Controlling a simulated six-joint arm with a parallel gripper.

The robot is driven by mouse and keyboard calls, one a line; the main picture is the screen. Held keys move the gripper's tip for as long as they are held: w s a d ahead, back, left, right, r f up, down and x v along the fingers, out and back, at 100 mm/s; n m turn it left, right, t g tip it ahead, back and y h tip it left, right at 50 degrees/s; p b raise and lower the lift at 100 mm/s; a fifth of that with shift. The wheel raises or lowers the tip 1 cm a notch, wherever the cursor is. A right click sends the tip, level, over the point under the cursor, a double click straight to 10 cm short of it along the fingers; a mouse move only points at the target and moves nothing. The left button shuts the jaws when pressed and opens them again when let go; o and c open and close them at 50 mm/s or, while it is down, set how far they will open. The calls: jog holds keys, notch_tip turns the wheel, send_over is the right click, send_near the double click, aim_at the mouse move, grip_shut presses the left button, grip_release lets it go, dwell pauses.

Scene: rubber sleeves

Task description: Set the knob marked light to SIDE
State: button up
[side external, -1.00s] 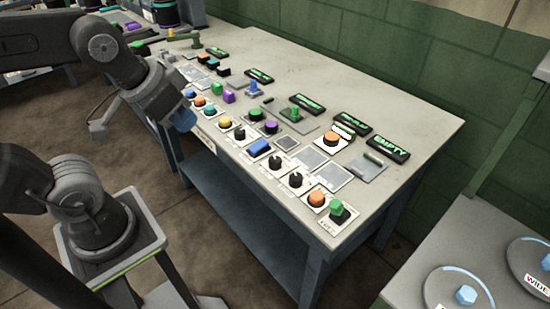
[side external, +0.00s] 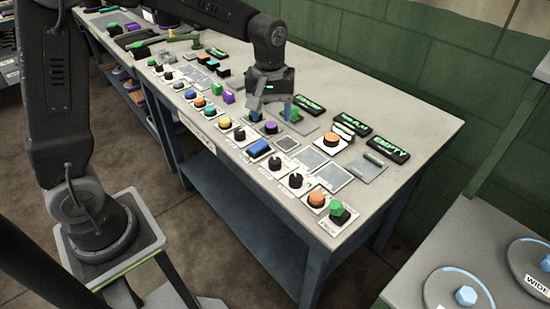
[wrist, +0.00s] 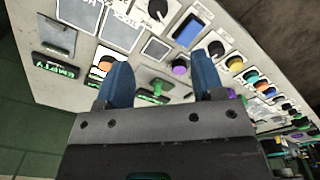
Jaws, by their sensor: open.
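Several black knobs stand on white plates along the front of the panel: one (side external: 239,133) near the middle, one (side external: 275,163) further right, and one (side external: 295,180) beyond it. Two black knobs (wrist: 157,9) and (wrist: 216,48) show in the wrist view. I cannot read which knob is marked light, nor any SIDE mark. My gripper (side external: 272,109) is open above the panel, with its blue fingers pointing down, behind the front row of knobs. In the wrist view my gripper (wrist: 160,75) has its fingers wide apart, with a green control (wrist: 156,90) showing between them. The fingers hide part of the panel.
An orange button (side external: 332,140), a purple button (side external: 271,128), a blue rocker (side external: 259,148) and a green knob (side external: 338,211) crowd the panel (side external: 400,108). Black displays (side external: 390,149) line the back. A second bench with blue-knobbed dials (side external: 466,296) stands lower right.

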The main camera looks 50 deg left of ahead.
aim_at(275, 159)
jog(key=shift+n, duration=0.3)
jog(key=f, duration=1)
jog(key=w+f, duration=0.1)
jog(key=f, duration=0.4)
jog(key=shift+f, duration=0.1)
jog(key=shift+c, duration=0.2)
jog(key=c, duration=0.9)
